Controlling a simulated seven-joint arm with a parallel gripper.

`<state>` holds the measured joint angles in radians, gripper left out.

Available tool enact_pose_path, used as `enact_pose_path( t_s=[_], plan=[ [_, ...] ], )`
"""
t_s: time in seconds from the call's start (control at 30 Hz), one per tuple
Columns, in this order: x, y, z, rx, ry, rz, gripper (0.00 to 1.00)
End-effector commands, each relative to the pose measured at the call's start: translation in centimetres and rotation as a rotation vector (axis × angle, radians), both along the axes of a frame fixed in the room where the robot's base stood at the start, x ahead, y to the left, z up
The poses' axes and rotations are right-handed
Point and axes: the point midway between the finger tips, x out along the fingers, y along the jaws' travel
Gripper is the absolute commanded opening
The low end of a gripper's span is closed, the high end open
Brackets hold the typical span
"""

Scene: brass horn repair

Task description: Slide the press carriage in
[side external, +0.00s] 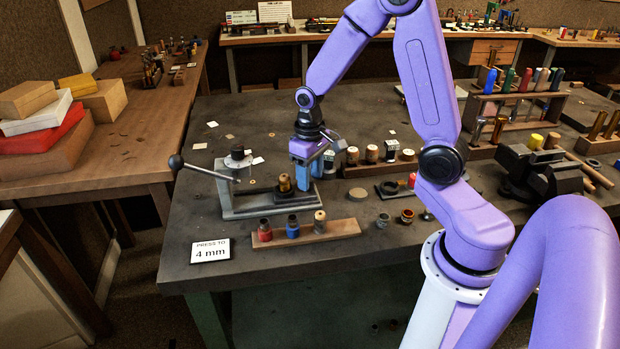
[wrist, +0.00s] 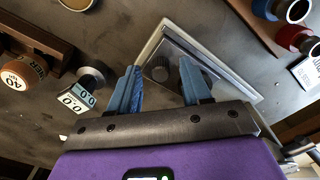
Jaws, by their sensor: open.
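The press (side external: 235,205) is a grey metal base on the dark bench, with a ball-ended lever (side external: 177,162) reaching out to the left. A dark carriage (side external: 262,197) lies low on its right half, with a small brass-coloured piece (side external: 285,183) at that end. My gripper (side external: 302,182) is open, pointing down at the right end of the press beside the brass piece. In the wrist view, a dark knurled knob (wrist: 159,68) shows between and just beyond my spread blue fingers (wrist: 158,84). Contact with it cannot be told. My fingers and palm hide part of the press (wrist: 222,68).
A wooden rack (side external: 340,229) with several coloured-band pieces stands in front of the press. A card (side external: 210,249) reads "PRESS TO 4 mm". Another rack (side external: 350,170) and loose rings (side external: 407,215) lie to the right.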

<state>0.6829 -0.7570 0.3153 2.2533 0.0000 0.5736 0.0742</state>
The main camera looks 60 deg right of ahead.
Motion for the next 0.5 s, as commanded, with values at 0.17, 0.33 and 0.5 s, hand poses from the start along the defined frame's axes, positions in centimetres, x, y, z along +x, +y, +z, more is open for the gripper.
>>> enact_pose_path(
  t_s=[0.17, 0.33, 0.5],
  plan=[
    [-0.03, -0.01, -1.18, 0.0, 0.0, 0.0, 0.48],
    [-0.02, -0.01, -1.41, 0.0, -0.001, 0.0, 0.48],
    [-0.02, 0.0, -1.39, 0.0, -0.001, 0.0, 0.48]
  ],
)
